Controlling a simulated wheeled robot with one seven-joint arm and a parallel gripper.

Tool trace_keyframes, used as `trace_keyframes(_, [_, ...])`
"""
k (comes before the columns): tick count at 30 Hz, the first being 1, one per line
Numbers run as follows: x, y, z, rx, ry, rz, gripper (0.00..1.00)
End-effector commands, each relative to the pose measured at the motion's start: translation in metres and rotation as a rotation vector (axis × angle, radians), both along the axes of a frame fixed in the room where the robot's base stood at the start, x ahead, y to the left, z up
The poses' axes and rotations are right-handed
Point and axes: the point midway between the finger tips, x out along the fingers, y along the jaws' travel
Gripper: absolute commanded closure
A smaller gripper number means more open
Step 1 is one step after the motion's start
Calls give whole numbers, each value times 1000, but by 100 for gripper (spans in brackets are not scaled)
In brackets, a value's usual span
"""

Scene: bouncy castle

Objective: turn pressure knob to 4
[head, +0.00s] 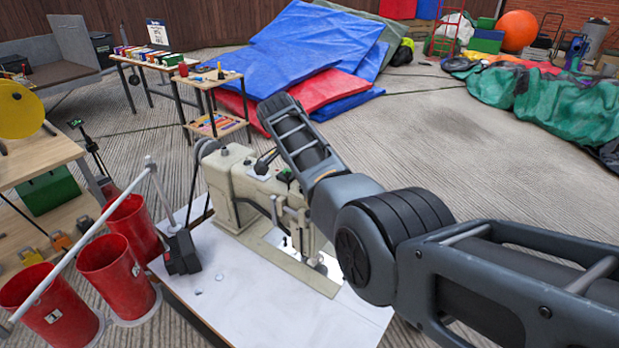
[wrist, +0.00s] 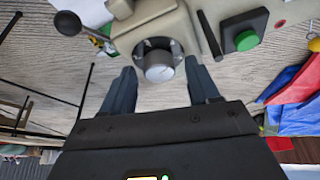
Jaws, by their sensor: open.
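The pressure knob (wrist: 160,70) is a round silver-grey dial on the beige sewing machine, in the middle of the wrist view. A pale mark shows on its face; I cannot read any numbers. My gripper (wrist: 160,82) is open, with one finger on each side of the knob; I cannot tell whether they touch it. The sewing machine (head: 238,185) stands on a white table (head: 225,295) in the head view. My arm hides part of the machine there, and the knob and gripper tips cannot be made out.
A green button (wrist: 246,40) and a black ball-ended lever (wrist: 68,23) flank the knob. In the head view, a black lamp (head: 180,250) with a pale arm stands on the table's left. Several red buckets (head: 115,275) stand left of the table.

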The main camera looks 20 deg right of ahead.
Motion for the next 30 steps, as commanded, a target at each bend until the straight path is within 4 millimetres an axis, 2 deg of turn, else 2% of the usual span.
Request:
trace_keyframes(5, [0,3,9,0,-3,1,40])
trace_keyframes(12, [-6,17,44,0,-3,2,40])
trace_keyframes(18, [-9,26,66,0,-1,0,40])
trace_keyframes(30, [-11,28,72,0,0,0,40])
